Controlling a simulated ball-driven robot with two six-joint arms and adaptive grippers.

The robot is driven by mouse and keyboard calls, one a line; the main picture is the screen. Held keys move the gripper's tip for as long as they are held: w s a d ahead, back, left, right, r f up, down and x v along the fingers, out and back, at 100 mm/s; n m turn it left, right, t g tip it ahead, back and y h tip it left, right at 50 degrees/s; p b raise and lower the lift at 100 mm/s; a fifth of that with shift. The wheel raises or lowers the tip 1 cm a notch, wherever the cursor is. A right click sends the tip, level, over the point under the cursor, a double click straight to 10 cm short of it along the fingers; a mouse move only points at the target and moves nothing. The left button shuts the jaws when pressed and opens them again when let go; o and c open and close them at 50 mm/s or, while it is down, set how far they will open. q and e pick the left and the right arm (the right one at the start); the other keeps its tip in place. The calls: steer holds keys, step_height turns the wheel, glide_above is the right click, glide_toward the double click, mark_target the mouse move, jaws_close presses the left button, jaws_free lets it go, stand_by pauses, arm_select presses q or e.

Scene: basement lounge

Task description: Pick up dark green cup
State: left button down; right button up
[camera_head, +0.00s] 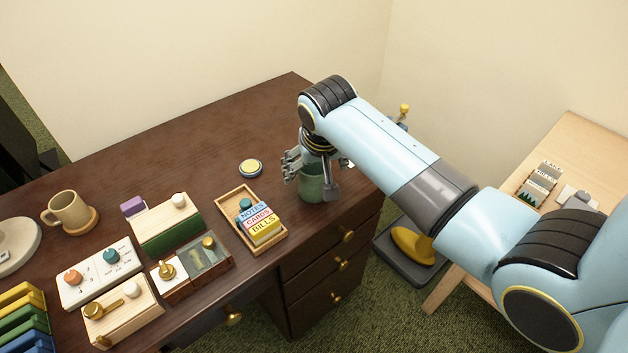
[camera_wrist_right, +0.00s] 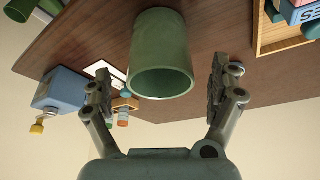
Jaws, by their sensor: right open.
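The dark green cup (camera_head: 312,186) stands on the right end of the dark wooden desk in the head view, partly hidden by my right gripper. In the right wrist view the cup (camera_wrist_right: 161,56) shows large, with its open rim towards the camera. My right gripper (camera_head: 312,172) is at the cup with its fingers apart, coming down from above. In the right wrist view the two fingers of this gripper (camera_wrist_right: 161,88) stand on either side of the cup's rim, with a gap on both sides. My left gripper is not in view.
A wooden tray (camera_head: 230,199) with labelled cards stands left of the cup. A round yellow-topped piece (camera_head: 250,168) lies behind the tray. A tan mug (camera_head: 68,211) and several small boxes stand farther left. The back of the desk (camera_head: 230,125) is clear.

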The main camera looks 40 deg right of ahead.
steer(key=x, duration=0.4)
steer(key=shift+s, duration=0.1)
steer(key=c, duration=1.3)
